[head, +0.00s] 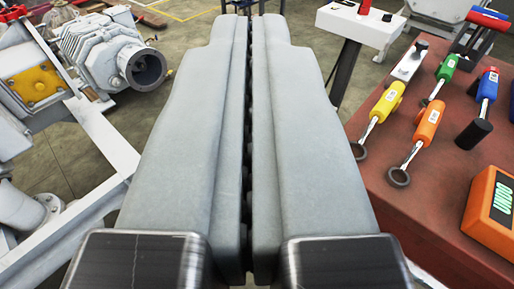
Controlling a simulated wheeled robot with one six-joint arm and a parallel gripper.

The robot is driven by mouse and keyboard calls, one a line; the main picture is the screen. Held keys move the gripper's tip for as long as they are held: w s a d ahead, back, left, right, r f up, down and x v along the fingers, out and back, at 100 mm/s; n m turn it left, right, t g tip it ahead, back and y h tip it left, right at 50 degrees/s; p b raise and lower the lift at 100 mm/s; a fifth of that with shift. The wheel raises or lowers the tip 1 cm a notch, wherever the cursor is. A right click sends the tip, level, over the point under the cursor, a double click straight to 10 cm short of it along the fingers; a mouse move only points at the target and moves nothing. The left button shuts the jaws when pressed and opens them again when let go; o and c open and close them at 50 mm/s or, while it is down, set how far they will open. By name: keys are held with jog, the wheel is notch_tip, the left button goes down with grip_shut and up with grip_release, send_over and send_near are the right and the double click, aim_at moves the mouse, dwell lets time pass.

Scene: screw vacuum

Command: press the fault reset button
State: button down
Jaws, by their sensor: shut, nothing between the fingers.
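My gripper (250,18) fills the middle of the view, its two long grey fingers closed side by side and pointing away from me. Nothing shows between them. A white control box (345,24) on a dark post stands beyond the fingers, to the right of their tips. No label is readable, so I cannot tell which one is the fault reset button. The fingers appear apart from the box.
A red-brown table (440,215) on the right carries green, yellow, orange and blue-handled tools and an orange meter (490,212). Grey pump machinery (110,52) and a pale frame (105,140) stand on the left. Floor shows between frame and table.

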jog(key=shift+w, duration=0.1)
dwell(0.7)
jog(key=w+f+n+g, duration=0.1)
jog(key=w+f+n, duration=0.1)
jog(key=w+f, duration=0.6)
jog(key=w+f+n+g, duration=0.15)
jog(key=w+f, duration=0.25)
jog(key=w, duration=0.8)
jog(key=w+f+n+g, duration=0.1)
jog(key=w+f+g, duration=0.1)
jog(key=w+f, duration=0.65)
jog(key=w+f+n+g, duration=0.1)
jog(key=w+f, duration=0.5)
jog(key=f, duration=0.4)
jog(key=w+f+n+g, duration=0.1)
jog(key=w+f+n, duration=0.1)
jog(key=w+f, duration=0.4)
jog(key=w+d+f+n+g, duration=0.1)
jog(key=w+f, duration=0.6)
jog(key=f, duration=0.9)
jog(key=shift+f+g, duration=0.15)
jog(key=shift+g, duration=0.2)
jog(key=shift+w+n, duration=0.1)
jog(key=shift+n, duration=0.15)
jog(key=shift+f, duration=4.4)
jog(key=shift+f, duration=0.4)
